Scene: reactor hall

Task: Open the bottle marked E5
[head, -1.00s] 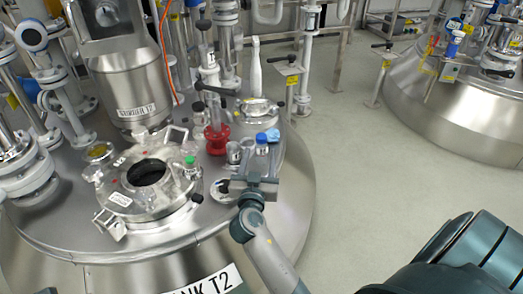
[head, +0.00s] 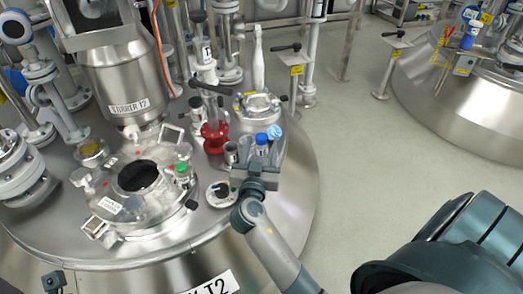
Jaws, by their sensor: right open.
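A small bottle with a blue cap (head: 261,140) stands upright on the tank top, just beyond my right gripper. A bottle with a green cap (head: 182,169) stands at the right edge of the open round hatch. No E5 marking is legible on either bottle. My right gripper (head: 257,168) is open, pointing away from me at the blue-capped bottle. Its body hides the bottle's lower part, and I cannot tell whether the fingers touch it. A small dark part at the bottom left, probably my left gripper (head: 53,281), barely shows; its jaws are unclear.
A clear cup (head: 231,153) stands left of the blue-capped bottle. A light blue item (head: 274,131) is close behind it on the right. A red valve fitting (head: 214,137) and the open hatch (head: 138,177) lie to the left. Free floor (head: 345,150) is at the right.

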